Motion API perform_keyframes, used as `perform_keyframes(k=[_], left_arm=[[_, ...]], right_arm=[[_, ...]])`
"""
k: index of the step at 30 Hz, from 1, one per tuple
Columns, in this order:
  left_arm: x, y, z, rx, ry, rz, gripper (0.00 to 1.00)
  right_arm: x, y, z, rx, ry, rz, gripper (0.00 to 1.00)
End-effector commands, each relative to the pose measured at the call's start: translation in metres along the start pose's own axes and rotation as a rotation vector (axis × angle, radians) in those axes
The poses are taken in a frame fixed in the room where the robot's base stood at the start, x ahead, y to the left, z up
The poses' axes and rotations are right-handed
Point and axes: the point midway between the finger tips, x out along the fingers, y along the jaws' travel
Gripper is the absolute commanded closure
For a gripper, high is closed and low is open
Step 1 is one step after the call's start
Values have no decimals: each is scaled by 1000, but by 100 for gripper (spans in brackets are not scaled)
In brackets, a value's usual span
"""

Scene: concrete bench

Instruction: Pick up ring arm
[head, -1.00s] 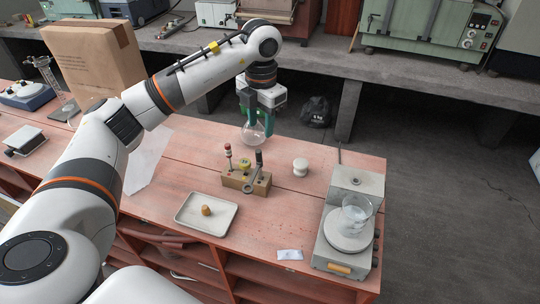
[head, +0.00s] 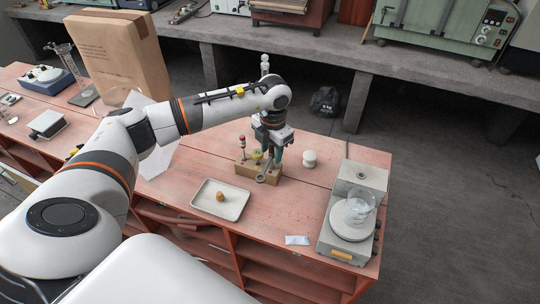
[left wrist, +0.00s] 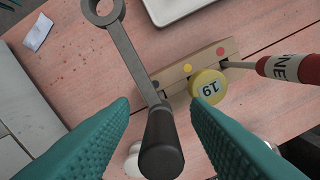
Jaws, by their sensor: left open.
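The ring arm (left wrist: 128,52) is a grey metal rod with a ring at one end and a black handle at the other. In the left wrist view its black handle (left wrist: 161,145) lies between my two green fingers. In the head view its ring (head: 261,178) shows in front of the wooden block (head: 242,169), and the rest is mostly hidden by my gripper. My left gripper (left wrist: 160,108) is open around the handle, with a gap on both sides. It is low over the block in the head view (head: 276,160). My right gripper is not in view.
A yellow cap marked 19 (left wrist: 208,86) and a red-and-white handled tool (left wrist: 290,68) stand at the block. A tray (head: 236,208) holds a brown stopper (head: 220,196). A white knob-shaped piece (head: 309,158) stands right, and a hotplate (head: 327,235) bears a beaker (head: 360,206).

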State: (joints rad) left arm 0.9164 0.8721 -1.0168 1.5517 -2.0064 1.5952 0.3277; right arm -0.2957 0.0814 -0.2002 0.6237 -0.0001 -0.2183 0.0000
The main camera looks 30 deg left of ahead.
Motion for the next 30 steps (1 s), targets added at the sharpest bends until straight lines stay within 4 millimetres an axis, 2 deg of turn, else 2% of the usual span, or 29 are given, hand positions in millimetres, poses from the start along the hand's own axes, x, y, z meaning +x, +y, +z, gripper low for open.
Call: perform_keyframes(k=[5,12,13,23,26,30], left_arm=[[0,0,0,0,0,0,59],[0,0,0,0,0,1,98],[0,0,0,0,0,1,100],[-4,-1,0,0,0,1,100],[-16,-6,0,-3,1,0,100],[-48,-20,0,-7,3,-1,100]], right_arm=[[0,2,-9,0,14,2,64],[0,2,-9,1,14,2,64],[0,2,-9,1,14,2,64],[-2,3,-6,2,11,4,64],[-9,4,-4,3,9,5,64],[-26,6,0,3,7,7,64]])
